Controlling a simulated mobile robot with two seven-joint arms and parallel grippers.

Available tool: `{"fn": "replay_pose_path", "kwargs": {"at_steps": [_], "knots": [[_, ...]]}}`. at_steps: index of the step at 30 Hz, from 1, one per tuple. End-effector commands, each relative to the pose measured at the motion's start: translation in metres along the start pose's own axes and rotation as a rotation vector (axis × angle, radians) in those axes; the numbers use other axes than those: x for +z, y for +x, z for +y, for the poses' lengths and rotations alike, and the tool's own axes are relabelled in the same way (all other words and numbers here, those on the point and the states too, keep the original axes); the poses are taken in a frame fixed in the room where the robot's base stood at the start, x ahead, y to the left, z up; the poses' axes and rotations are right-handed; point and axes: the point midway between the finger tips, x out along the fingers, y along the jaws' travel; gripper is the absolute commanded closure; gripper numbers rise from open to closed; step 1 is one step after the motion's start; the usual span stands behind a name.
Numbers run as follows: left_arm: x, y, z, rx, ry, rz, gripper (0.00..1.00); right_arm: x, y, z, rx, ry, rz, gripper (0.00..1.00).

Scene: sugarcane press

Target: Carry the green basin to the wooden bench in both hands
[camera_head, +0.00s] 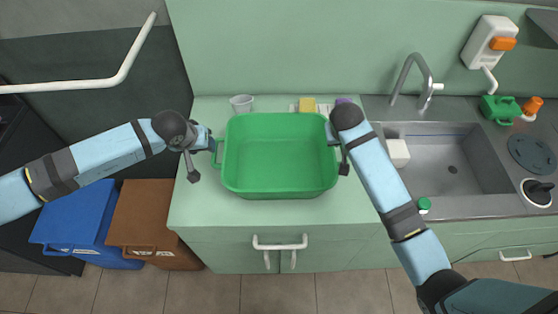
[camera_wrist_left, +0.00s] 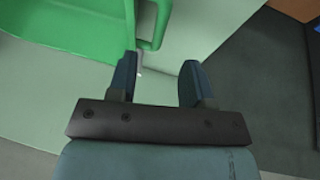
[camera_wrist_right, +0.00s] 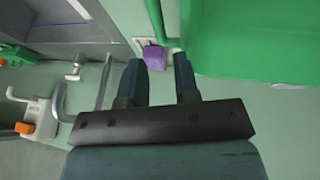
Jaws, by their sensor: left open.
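The green basin (camera_head: 280,150) stands empty and upright on the pale green counter, with a loop handle at each side. My left gripper (camera_head: 211,143) is at its left side. In the left wrist view my left gripper (camera_wrist_left: 160,70) is open, with the basin's handle (camera_wrist_left: 157,25) just beyond its fingertips and nothing between them. In the right wrist view my right gripper (camera_wrist_right: 158,62) is open and empty, close to the opposite handle (camera_wrist_right: 157,22). In the head view my right arm partly hides that handle. No wooden bench is in view.
A grey cup (camera_head: 241,103), a yellow sponge (camera_head: 307,104) and a purple item (camera_head: 343,101) sit behind the basin. A sink (camera_head: 470,160) with a tap (camera_head: 425,80) is at right. Blue (camera_head: 85,220) and brown (camera_head: 150,222) bins stand left of the counter.

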Motion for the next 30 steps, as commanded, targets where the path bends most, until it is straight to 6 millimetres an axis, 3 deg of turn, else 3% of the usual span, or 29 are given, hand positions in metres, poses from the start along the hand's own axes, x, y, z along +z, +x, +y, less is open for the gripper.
{"fn": "replay_pose_path", "kwargs": {"at_steps": [9, 15, 28, 30], "knots": [[0.001, 0.062, 0.001, 0.001, -0.001, -0.002, 0.54, 0.000, 0.061, 0.000, 0.001, -0.001, -0.001, 0.71], [0.000, 0.085, 0.001, 0.001, -0.001, 0.000, 0.54, 0.000, 0.085, 0.000, 0.001, -0.001, 0.000, 0.71], [0.001, 0.092, 0.000, 0.000, -0.001, 0.000, 0.54, 0.000, 0.092, 0.000, 0.000, -0.001, 0.001, 0.71], [0.001, 0.092, 0.000, 0.000, -0.001, 0.000, 0.70, 0.000, 0.092, 0.000, 0.000, -0.001, 0.001, 0.87]]}}
